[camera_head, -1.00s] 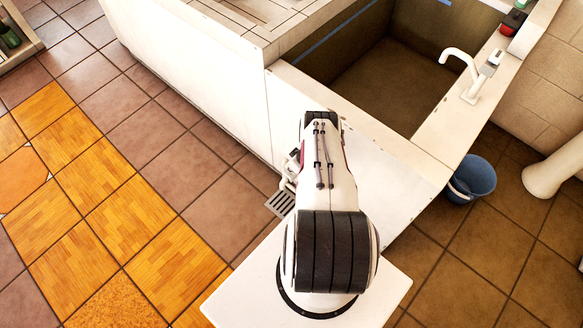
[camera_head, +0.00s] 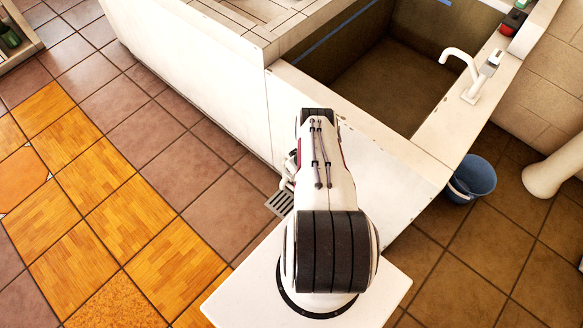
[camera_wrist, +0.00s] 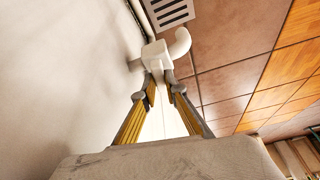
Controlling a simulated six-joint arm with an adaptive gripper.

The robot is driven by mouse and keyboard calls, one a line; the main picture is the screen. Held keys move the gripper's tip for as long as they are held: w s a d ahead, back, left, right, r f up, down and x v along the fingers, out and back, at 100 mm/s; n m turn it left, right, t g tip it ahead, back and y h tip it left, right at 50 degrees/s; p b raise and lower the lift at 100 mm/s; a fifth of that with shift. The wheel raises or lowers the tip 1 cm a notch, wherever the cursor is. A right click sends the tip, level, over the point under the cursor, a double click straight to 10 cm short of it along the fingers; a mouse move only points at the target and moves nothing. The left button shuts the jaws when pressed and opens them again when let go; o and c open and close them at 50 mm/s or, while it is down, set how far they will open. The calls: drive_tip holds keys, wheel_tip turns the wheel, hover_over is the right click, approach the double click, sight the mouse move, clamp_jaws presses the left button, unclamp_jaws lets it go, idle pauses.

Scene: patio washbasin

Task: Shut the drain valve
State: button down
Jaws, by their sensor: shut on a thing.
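The drain valve (camera_wrist: 157,52) shows in the wrist view as a white fitting on the basin's wall, with a curved spout on its right. A flat white lever (camera_wrist: 160,118) runs from it toward the wrist camera. My gripper (camera_wrist: 162,84) is shut on this lever, with one dark fingertip on each side of it, close to the valve body. In the head view my arm hides the gripper and most of the valve area.
A floor grate (camera_head: 279,203) lies beside the basin's wall and also shows in the wrist view (camera_wrist: 171,12). The basin (camera_head: 385,85) has a white tap (camera_head: 470,75) on its right rim. A blue bucket (camera_head: 472,179) stands at right. The tiled floor at left is clear.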

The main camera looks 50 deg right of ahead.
drive_tip(key=shift+a+m+h, duration=0.1)
drive_tip(key=shift+m+h, duration=0.6)
drive_tip(key=shift+m, duration=1.3)
drive_tip(key=c, duration=2.1)
unclamp_jaws()
drive_tip(key=shift+n+y, duration=0.55)
drive_tip(key=shift+n, duration=0.95)
drive_tip(key=shift+n+y, duration=0.55)
drive_tip(key=shift+n, duration=0.95)
drive_tip(key=shift+v, duration=3.7)
drive_tip(key=shift+n+t+y, duration=0.6)
drive_tip(key=shift+n+t, duration=0.1)
drive_tip(key=shift+t, duration=0.1)
drive_tip(key=w+a+r, duration=0.1)
drive_tip(key=w+r, duration=0.4)
drive_tip(key=r, duration=0.2)
drive_tip(key=w+a+r, duration=0.1)
drive_tip(key=w+r, duration=0.4)
drive_tip(key=r, duration=0.2)
drive_tip(key=w+a+r, duration=0.1)
drive_tip(key=w+r, duration=0.4)
drive_tip(key=r, duration=0.2)
drive_tip(key=shift+w+r, duration=0.15)
